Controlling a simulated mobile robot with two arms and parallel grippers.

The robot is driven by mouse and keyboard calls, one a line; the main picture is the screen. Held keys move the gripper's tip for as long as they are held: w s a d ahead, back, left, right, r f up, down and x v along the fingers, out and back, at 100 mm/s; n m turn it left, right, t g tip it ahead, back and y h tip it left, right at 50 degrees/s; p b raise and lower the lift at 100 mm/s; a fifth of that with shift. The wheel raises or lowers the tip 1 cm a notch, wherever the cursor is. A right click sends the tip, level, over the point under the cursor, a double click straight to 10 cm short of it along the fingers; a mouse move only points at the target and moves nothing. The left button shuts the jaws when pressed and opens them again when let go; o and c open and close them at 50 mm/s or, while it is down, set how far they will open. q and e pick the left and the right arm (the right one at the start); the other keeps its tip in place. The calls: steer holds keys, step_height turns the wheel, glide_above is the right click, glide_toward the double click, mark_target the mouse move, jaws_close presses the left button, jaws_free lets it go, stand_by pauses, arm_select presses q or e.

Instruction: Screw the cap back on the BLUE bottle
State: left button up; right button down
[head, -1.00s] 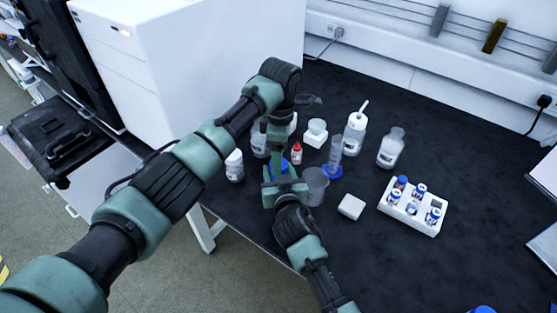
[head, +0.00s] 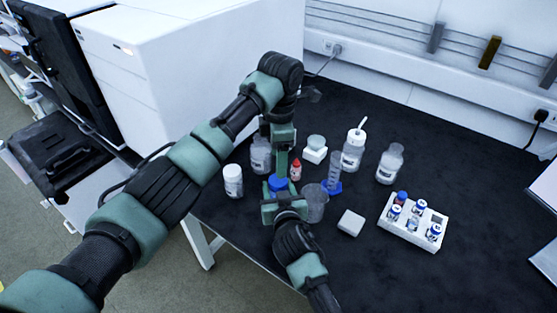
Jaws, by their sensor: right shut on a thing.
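A round blue part (head: 278,183), apparently the blue bottle's top or cap, shows between my two grippers. Most of the bottle is hidden. My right gripper (head: 284,203) comes from the bottom edge and is shut around the bottle at this blue part. My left gripper (head: 282,160) points down from above, right over the blue part. Its fingertips are seen edge-on, so its opening and any cap in it cannot be made out. Whether it touches the blue part is unclear.
A clear beaker (head: 314,204), a blue-based cylinder (head: 333,173) and a small red-capped bottle (head: 295,170) stand close on the right. A white jar (head: 233,181) stands left. A white vial rack (head: 412,224) stands farther right. The dark bench (head: 470,190) beyond is clear.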

arm_select(q)
steer(key=shift+f, duration=4.05)
jaws_close()
steer(key=shift+m, duration=1.6)
steer(key=shift+o, duration=0.5)
jaws_free()
steer(key=shift+a, duration=0.1)
